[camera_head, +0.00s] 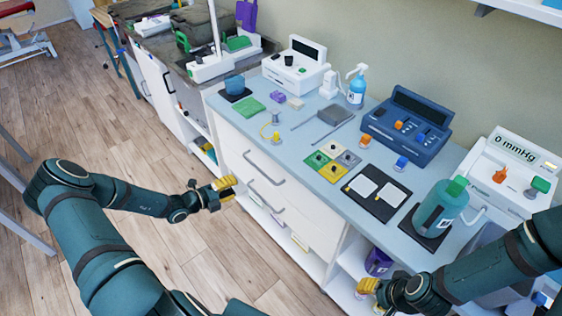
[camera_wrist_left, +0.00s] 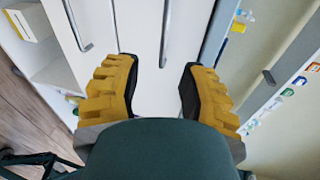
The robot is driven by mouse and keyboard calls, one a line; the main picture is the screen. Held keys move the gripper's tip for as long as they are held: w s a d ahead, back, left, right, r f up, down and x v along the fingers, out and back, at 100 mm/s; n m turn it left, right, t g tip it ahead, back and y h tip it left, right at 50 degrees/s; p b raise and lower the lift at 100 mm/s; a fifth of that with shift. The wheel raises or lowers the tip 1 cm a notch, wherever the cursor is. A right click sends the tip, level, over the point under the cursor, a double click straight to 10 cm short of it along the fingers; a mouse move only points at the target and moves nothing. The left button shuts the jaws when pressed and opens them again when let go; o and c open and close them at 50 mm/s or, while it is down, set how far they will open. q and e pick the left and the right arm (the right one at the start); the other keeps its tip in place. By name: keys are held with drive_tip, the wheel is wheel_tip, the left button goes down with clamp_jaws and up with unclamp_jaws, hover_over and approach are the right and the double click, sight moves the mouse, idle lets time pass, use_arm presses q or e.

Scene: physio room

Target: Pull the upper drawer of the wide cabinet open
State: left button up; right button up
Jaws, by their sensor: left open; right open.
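The wide white cabinet with drawers (camera_head: 240,150) stands under the light blue worktop, and its drawers look shut. The upper drawer's bar handle (camera_head: 262,169) is near the worktop edge; a second bar handle (camera_head: 266,196) is below it. My left gripper (camera_head: 226,187) is open and empty, in front of the cabinet and left of the handles. In the left wrist view one bar handle (camera_wrist_left: 165,35) lies ahead, between the lines of the open yellow fingers (camera_wrist_left: 157,62), apart from them. My right gripper (camera_head: 370,287) is open by the lower shelves at the right.
The worktop (camera_head: 300,118) carries a blue device (camera_head: 408,118), a teal bottle (camera_head: 440,207), a spray bottle (camera_head: 357,88) and coloured cards (camera_head: 333,160). A purple container (camera_head: 378,262) sits on a shelf near my right gripper. The wooden floor (camera_head: 160,150) left of the cabinet is clear.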

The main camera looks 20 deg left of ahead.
sight(258, 168)
use_arm(q)
drive_tip(key=shift+n+t+y, duration=0.4)
drive_tip(key=shift+n+y, duration=0.1)
drive_tip(key=shift+n, duration=0.2)
drive_tip(key=x, duration=0.4)
drive_tip(key=a+b+x, duration=0.1)
drive_tip(key=x, duration=0.4)
drive_tip(key=b+x, duration=0.1)
drive_tip(key=x, duration=0.3)
drive_tip(key=shift+w+a+r, duration=0.15)
drive_tip(key=shift+w+a, duration=0.1)
drive_tip(key=shift+w, duration=0.4)
clamp_jaws()
